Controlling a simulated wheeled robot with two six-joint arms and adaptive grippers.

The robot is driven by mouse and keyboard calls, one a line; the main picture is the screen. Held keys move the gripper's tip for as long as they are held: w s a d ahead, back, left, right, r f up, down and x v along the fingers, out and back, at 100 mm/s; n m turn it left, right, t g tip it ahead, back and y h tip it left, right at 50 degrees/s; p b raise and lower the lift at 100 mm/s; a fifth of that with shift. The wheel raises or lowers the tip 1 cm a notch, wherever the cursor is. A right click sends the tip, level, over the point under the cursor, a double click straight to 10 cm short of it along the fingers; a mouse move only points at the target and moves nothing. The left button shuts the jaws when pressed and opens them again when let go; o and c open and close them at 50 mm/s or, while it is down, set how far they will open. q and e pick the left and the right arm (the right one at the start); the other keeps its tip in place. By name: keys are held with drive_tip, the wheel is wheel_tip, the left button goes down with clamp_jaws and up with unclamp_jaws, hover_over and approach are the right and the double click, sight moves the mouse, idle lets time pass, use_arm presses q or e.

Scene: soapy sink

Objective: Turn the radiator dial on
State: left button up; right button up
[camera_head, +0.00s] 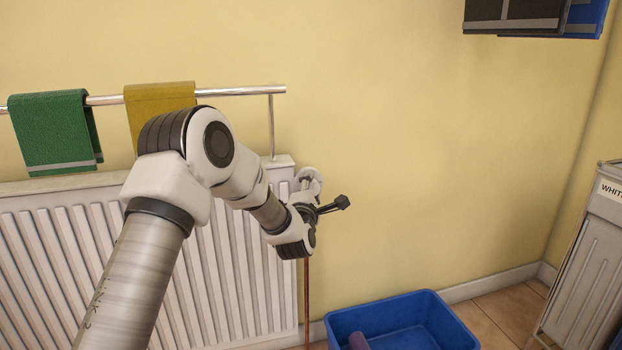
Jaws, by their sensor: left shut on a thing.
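The white radiator (262,275) stands against the yellow wall on the left. The pale radiator dial (310,175) is at its upper right end, partly hidden by my left wrist and hand. My left arm reaches in from the lower left across the radiator. My left gripper (307,187) is at the dial and shut on it; its fingers are mostly hidden, so the exact contact is hard to see. The dial's marking cannot be read. My right gripper is not in view.
A metal rail (240,91) above the radiator holds a green towel (52,132) and a yellow towel (150,97). A copper pipe (307,300) runs down below the dial. A blue tub (405,322) stands on the floor. A grey bin (588,270) is at right.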

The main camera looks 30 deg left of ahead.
use_arm(q)
drive_tip(key=m+g+p, duration=0.2)
drive_tip(key=m+p, duration=0.1)
drive_tip(key=p, duration=0.3)
drive_tip(key=m+g+p, duration=0.2)
drive_tip(key=m+p, duration=0.2)
drive_tip(key=p, duration=0.3)
drive_tip(key=m+g+p, duration=0.2)
drive_tip(key=m+p, duration=0.1)
drive_tip(key=p, duration=0.3)
drive_tip(key=shift+r+m, duration=0.2)
drive_tip(key=shift+m, duration=0.2)
drive_tip(key=m+p, duration=0.1)
drive_tip(key=p, duration=0.1)
drive_tip(key=shift+f+g+p, duration=0.25)
drive_tip(key=shift+g+p, duration=0.1)
drive_tip(key=shift+g, duration=0.05)
drive_tip(key=shift+f, duration=0.1)
drive_tip(key=o, duration=1.1)
drive_tip(key=shift+o, duration=0.2)
